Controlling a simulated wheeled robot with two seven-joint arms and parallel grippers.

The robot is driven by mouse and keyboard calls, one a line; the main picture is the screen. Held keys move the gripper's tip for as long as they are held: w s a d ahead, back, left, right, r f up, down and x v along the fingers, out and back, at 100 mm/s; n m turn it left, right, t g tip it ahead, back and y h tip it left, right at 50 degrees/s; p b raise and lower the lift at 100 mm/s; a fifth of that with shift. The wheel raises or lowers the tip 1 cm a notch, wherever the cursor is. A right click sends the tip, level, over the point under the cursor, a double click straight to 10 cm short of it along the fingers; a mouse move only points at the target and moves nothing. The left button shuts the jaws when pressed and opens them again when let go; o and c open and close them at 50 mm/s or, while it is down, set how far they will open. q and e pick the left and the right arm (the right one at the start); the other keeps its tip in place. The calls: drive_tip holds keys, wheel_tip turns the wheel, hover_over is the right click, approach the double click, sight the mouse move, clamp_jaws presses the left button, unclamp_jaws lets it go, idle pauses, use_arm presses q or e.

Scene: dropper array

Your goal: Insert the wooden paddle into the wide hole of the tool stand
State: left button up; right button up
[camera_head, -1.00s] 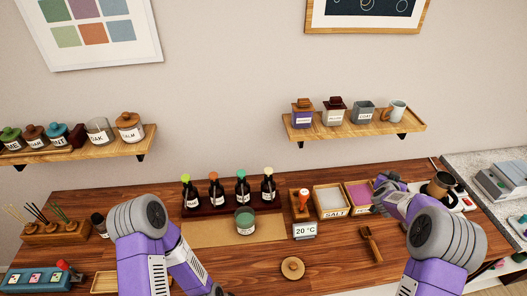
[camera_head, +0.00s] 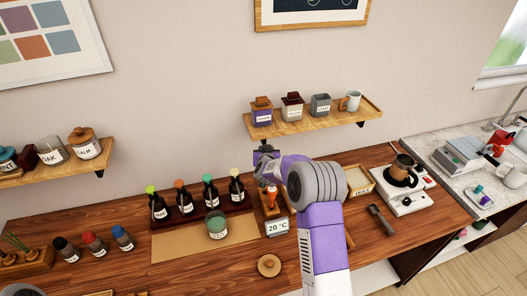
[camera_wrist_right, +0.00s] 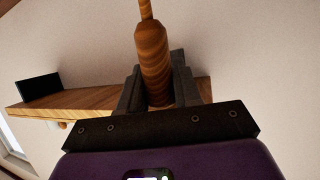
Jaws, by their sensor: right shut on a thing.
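My right gripper (camera_head: 265,150) is raised in front of the wall, just below the right shelf. In the right wrist view its dark fingers (camera_wrist_right: 155,88) are shut on the wooden paddle (camera_wrist_right: 152,50), a brown rounded handle with a thinner shaft running up out of the frame. The paddle's far end is out of the wrist frame, and I cannot make it out in the head view. A small wooden stand (camera_head: 283,208), apparently the tool stand, is below the gripper and holds a red-and-white tool (camera_head: 272,196). My forearm partly hides it; its holes are too small to tell. My left gripper is out of view.
Dark bottles (camera_head: 210,193) stand in a rack left of the stand. A "20 °C" display (camera_head: 278,227) stands in front of it. A tray (camera_head: 359,180) and a white scale (camera_head: 405,198) are to the right. The right shelf (camera_head: 315,122) holds jars above.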

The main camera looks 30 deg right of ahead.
drive_tip(key=shift+a, duration=0.1)
drive_tip(key=shift+s+f, duration=0.1)
drive_tip(key=shift+f+b, duration=0.35)
drive_tip(key=shift+b, duration=0.15)
drive_tip(key=shift+f+b, duration=1.45)
drive_tip(key=shift+f, duration=0.2)
wheel_tip(320, 180, down, 6)
drive_tip(key=b, duration=0.6)
drive_tip(key=shift+f, duration=0.25)
idle(1.5)
drive_tip(key=o, duration=1.1)
drive_tip(key=shift+f, duration=0.1)
